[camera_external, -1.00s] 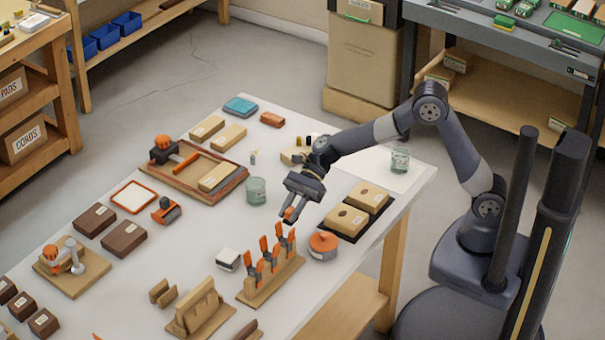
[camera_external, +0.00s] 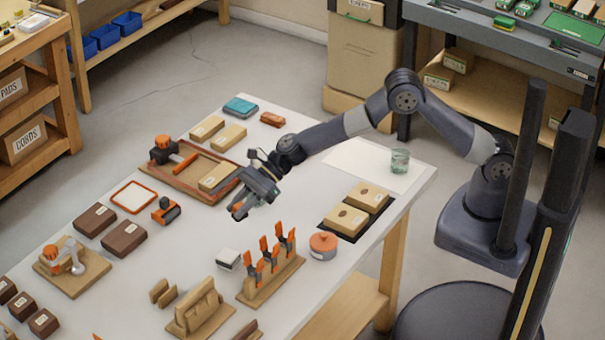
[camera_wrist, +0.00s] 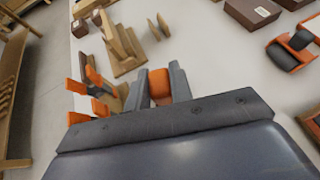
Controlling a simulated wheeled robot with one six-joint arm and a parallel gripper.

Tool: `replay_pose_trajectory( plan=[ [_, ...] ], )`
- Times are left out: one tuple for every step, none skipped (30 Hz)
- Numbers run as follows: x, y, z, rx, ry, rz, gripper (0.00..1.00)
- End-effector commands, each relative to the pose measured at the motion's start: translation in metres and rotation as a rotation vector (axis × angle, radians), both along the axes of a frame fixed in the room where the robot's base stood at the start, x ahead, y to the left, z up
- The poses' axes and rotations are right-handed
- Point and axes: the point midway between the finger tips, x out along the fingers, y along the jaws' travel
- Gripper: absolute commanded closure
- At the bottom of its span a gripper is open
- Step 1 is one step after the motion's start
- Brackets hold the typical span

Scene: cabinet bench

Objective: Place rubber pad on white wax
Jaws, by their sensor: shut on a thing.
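My gripper (camera_external: 238,211) is above the middle of the table, shut on a small orange piece that looks like the rubber pad. In the wrist view the orange piece (camera_wrist: 160,84) sits between the two grey fingers. A small white-topped block (camera_external: 228,257), which looks like the white wax, lies on the table below the gripper in the external view, left of the rack with orange clamps. The gripper is apart from it. I cannot make out the white block in the wrist view.
The clamp rack (camera_external: 271,276) and a slotted wooden stand (camera_external: 201,309) are near the front. A wooden tray (camera_external: 165,175) lies behind left. A red-framed white panel (camera_external: 134,197) and an orange-black tool (camera_external: 166,210) lie left. A round orange-lidded pot (camera_external: 322,246) stands right.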

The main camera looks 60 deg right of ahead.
Motion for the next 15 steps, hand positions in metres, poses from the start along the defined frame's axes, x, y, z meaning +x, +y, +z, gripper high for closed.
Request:
replay_pose_trajectory(
  plan=[
    [0.0,0.011,0.01,-0.002,0.002,-0.014,1.0],
    [0.002,0.016,0.01,-0.002,0.003,-0.026,1.0],
    [0.003,0.022,0.011,-0.002,0.004,-0.042,1.0],
    [0.004,0.027,0.011,-0.003,0.005,-0.052,1.0],
    [0.004,0.031,0.011,-0.002,0.005,-0.061,1.0],
    [0.005,0.036,0.011,-0.003,0.005,-0.074,1.0],
    [0.006,0.039,0.011,-0.002,0.005,-0.083,1.0],
    [0.006,0.043,0.011,-0.003,0.005,-0.091,1.0],
    [0.006,0.046,0.01,-0.004,0.007,-0.1,1.0],
    [0.007,0.048,0.01,-0.003,0.007,-0.107,1.0],
    [0.007,0.05,0.009,-0.003,0.006,-0.112,1.0],
    [0.007,0.052,0.008,-0.004,0.007,-0.117,1.0],
    [0.007,0.054,0.007,-0.004,0.008,-0.122,1.0],
    [0.007,0.055,0.006,-0.004,0.008,-0.124,1.0],
    [0.007,0.056,0.003,-0.005,0.009,-0.128,1.0]
  ],
)
